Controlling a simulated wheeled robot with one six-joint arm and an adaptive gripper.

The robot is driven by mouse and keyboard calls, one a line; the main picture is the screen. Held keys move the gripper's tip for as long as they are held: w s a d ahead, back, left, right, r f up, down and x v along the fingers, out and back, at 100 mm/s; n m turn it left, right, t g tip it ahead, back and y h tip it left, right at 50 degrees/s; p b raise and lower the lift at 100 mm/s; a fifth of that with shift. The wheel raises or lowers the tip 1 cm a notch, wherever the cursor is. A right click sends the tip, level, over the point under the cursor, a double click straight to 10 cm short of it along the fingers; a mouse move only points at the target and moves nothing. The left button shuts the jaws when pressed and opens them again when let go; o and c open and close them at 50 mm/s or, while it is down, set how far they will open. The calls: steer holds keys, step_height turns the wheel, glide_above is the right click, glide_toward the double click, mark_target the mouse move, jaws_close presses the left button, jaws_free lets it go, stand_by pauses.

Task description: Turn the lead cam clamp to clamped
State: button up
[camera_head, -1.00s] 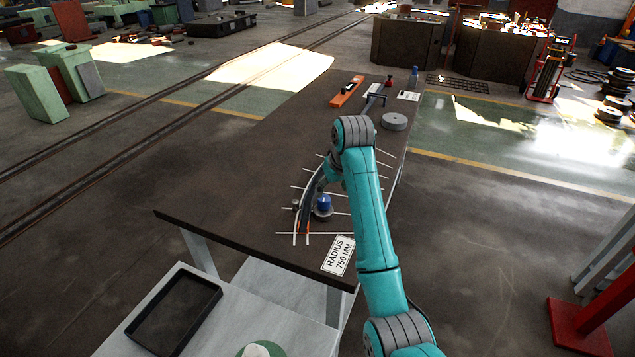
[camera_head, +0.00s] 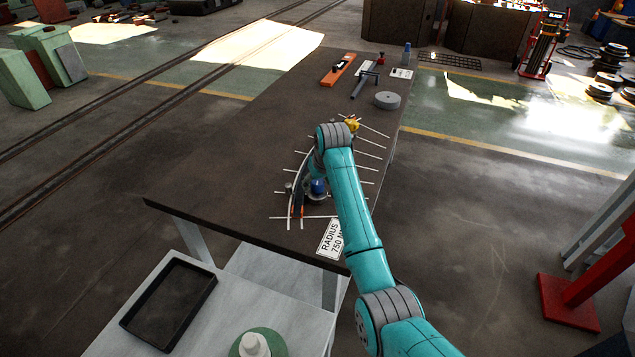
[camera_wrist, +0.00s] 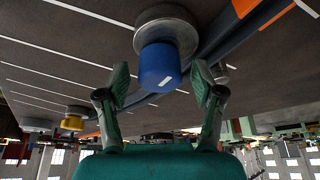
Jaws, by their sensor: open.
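A cam clamp with a blue knob (camera_head: 318,186) stands at the near end of the curved strip on the bench. In the wrist view the blue knob (camera_wrist: 158,66) carries a short white mark and sits on a round grey base (camera_wrist: 166,34). A second clamp with a yellow knob (camera_head: 351,125) is at the far end of the strip; it also shows in the wrist view (camera_wrist: 73,121). I cannot tell which clamp is called lead. My gripper (camera_wrist: 160,84) is open and empty, one finger on each side of the blue knob, with no clear contact. My arm hides it in the head view.
The dark bench (camera_head: 215,165) bears white lines around the strip and a "RADIUS 750" sign (camera_head: 330,239). A grey disc (camera_head: 387,100), an orange level (camera_head: 338,70) and a bar tool (camera_head: 364,84) lie farther back. A black tray (camera_head: 169,304) is at front left.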

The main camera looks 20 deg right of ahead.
steer(key=shift+f, duration=0.15)
steer(key=shift+c, duration=0.2)
steer(key=c, duration=1.1)
